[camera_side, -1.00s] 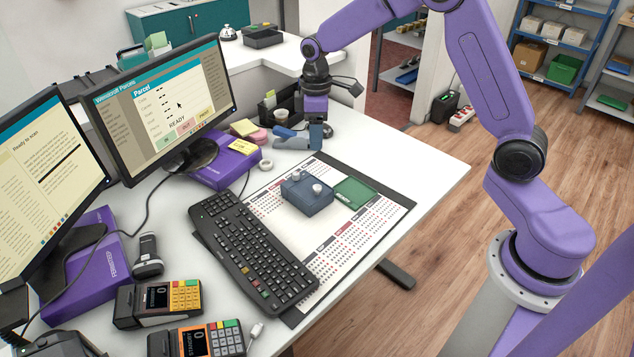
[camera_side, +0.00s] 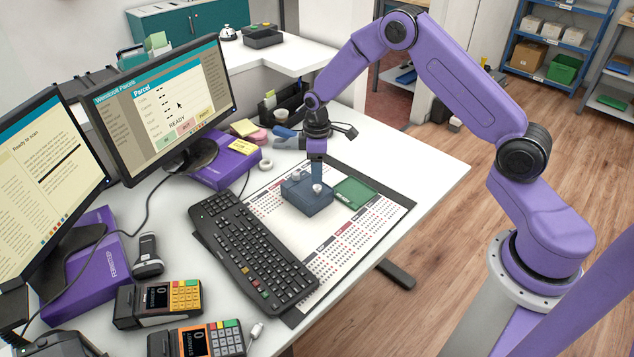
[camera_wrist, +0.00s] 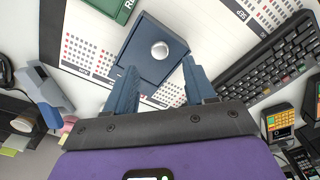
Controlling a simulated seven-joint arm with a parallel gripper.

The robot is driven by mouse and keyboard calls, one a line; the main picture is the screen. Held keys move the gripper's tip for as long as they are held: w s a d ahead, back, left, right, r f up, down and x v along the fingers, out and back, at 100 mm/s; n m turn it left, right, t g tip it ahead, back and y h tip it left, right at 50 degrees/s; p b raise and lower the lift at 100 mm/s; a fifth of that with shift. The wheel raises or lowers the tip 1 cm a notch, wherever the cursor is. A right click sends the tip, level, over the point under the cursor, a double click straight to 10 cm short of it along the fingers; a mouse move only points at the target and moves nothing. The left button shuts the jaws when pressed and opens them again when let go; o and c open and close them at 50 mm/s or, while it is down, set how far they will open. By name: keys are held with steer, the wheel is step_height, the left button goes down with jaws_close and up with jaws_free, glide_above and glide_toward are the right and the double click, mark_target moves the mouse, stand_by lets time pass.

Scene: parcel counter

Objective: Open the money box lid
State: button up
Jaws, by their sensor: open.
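The money box (camera_side: 308,198) is a small dark blue box on the calendar desk pad, with its lid closed and a pale round knob on top. In the wrist view the box (camera_wrist: 140,56) lies ahead of the fingers, and its silver knob (camera_wrist: 160,50) shows plainly. My gripper (camera_side: 317,178) is above the box's far side, pointing down close to the knob. In the wrist view my gripper (camera_wrist: 160,82) is open and empty, with the blue fingers spread to either side of the box's near part. Whether a finger touches the box cannot be told.
A green book or box (camera_side: 354,194) lies right beside the money box. A black keyboard (camera_side: 253,250) is on its left. Monitors and a purple box (camera_side: 224,165) stand further left. The calendar pad (camera_side: 345,240) is clear toward the front right.

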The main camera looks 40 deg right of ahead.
mark_target(317, 186)
step_height(317, 186, down, 6)
steer(key=shift+r, duration=0.15)
stand_by(0.3)
